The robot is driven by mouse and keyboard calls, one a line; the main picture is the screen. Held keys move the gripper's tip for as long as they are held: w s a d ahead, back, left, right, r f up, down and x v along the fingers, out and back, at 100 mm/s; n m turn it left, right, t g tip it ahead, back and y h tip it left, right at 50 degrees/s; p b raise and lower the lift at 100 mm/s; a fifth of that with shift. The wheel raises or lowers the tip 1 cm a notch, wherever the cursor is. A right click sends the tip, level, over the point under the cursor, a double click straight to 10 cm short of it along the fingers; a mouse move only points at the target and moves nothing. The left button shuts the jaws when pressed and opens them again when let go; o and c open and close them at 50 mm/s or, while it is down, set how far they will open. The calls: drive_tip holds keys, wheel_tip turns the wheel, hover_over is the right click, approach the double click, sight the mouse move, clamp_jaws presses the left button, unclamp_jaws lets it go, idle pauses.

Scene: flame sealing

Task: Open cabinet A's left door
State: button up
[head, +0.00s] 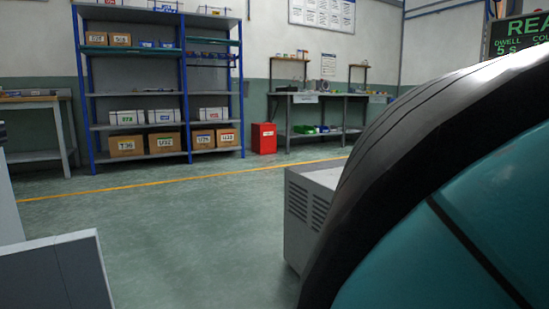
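No cabinet marked A and no door with a readable label shows in the head view. A grey flat-sided panel or box (55,275) stands close at the lower left, cut off by the frame edge. I cannot tell whether it belongs to a cabinet. My gripper is not in view. The right side of the view is largely blocked by a curved dark and teal part very close to the camera.
A grey vented box (305,215) stands right of centre, partly hidden. Blue-framed shelving (188,90) with boxes, a red bin (264,138) and workbenches (318,97) line the back wall. A dark sign with green text (520,35) is upper right. The middle floor (185,235) is clear.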

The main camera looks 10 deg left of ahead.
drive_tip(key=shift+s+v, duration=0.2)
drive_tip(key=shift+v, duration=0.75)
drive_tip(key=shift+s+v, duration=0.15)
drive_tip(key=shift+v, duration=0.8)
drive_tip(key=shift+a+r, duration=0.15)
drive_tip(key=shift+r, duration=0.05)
